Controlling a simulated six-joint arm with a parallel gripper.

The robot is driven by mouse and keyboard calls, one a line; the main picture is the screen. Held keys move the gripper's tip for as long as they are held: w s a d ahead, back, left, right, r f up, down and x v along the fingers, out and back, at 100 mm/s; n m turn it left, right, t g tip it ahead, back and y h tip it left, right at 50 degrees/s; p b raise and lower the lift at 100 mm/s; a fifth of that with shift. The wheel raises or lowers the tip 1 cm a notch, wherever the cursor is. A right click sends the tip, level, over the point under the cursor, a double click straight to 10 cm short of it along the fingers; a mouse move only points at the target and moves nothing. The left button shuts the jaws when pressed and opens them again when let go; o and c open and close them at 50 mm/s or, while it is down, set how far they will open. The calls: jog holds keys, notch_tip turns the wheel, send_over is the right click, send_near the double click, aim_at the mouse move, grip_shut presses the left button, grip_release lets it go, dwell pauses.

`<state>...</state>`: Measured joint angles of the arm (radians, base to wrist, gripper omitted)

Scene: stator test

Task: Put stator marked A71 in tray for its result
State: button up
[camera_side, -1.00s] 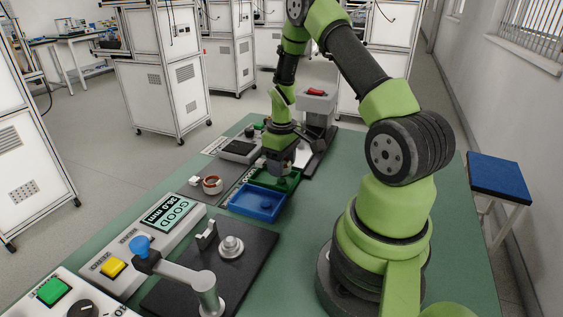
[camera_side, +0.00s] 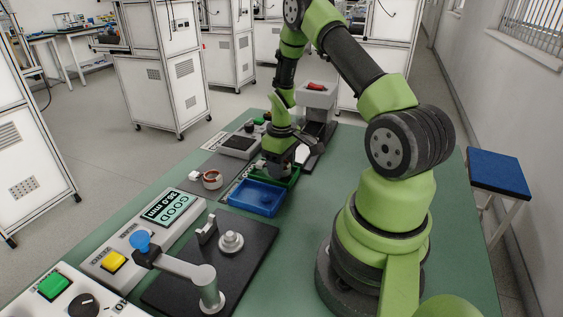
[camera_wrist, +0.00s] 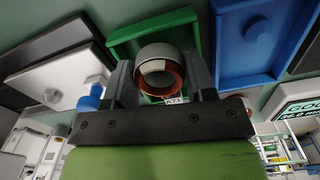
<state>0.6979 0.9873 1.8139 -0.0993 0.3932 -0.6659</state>
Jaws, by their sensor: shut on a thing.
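My gripper (camera_wrist: 161,88) is shut on the stator marked A71 (camera_wrist: 160,58), a grey ring with copper windings; its A71 tag shows in the wrist view. The stator is between the fingers, over the green tray (camera_wrist: 198,45). Whether it touches the tray floor I cannot tell. In the side view my gripper (camera_side: 277,170) is low at the green tray (camera_side: 292,181) and hides the stator. The empty blue tray (camera_side: 257,198) stands next to the green one.
Another stator (camera_side: 212,180) lies on a grey plate left of the trays. A black plate with a lever fixture (camera_side: 205,283) stands in front. A grey press-like machine (camera_side: 316,105) stands behind the green tray. Green table is free right of the trays.

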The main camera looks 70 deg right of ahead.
jog(key=shift+f, duration=0.15)
jog(key=shift+f, duration=0.25)
dwell(0.3)
jog(key=o, duration=0.9)
jog(key=shift+o, duration=1.2)
notch_tip(320, 180, up, 10)
